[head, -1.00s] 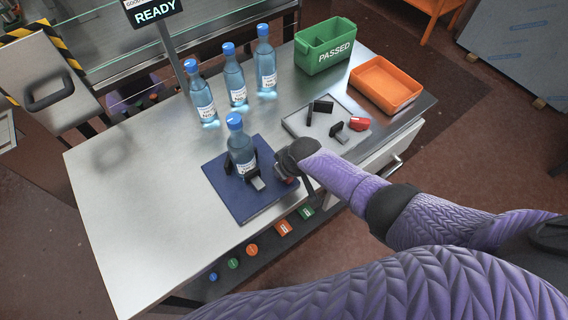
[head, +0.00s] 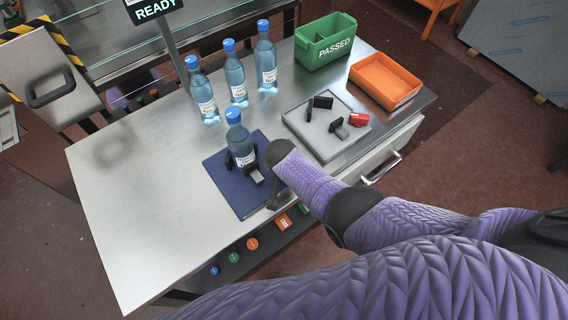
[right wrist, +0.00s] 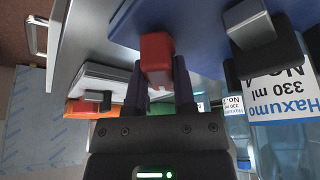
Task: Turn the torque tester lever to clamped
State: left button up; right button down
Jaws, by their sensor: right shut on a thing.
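The torque tester is a dark blue plate (head: 226,184) on the steel table, with black jaws around a blue-capped water bottle (head: 238,140) standing upright on it. A grey and black block (head: 254,175) sits at the bottle's front; it also shows in the right wrist view (right wrist: 250,30). My right gripper (right wrist: 158,68) is shut on a red handle (right wrist: 156,48), apparently the lever's, at the plate's edge (right wrist: 195,12). In the head view my right gripper (head: 273,190) is beside the plate's right side, and the handle is hidden there. My left gripper is out of view.
Several bottles (head: 236,82) stand behind the tester. A grey tray (head: 322,146) with black parts and a red part (head: 359,119) lies to the right. A green PASSED bin (head: 324,48) and an orange tray (head: 384,82) stand behind it. The table's left (head: 120,200) is clear.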

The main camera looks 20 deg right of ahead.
jog(key=shift+m, duration=0.4)
jog(key=shift+c, duration=2.2)
grip_release()
jog(key=shift+r, duration=0.1)
jog(key=p+v, duration=0.7)
jog(key=v, duration=0.2)
jog(key=shift+a+r, duration=0.15)
jog(key=shift+r, duration=0.2)
jog(key=shift+s, duration=0.15)
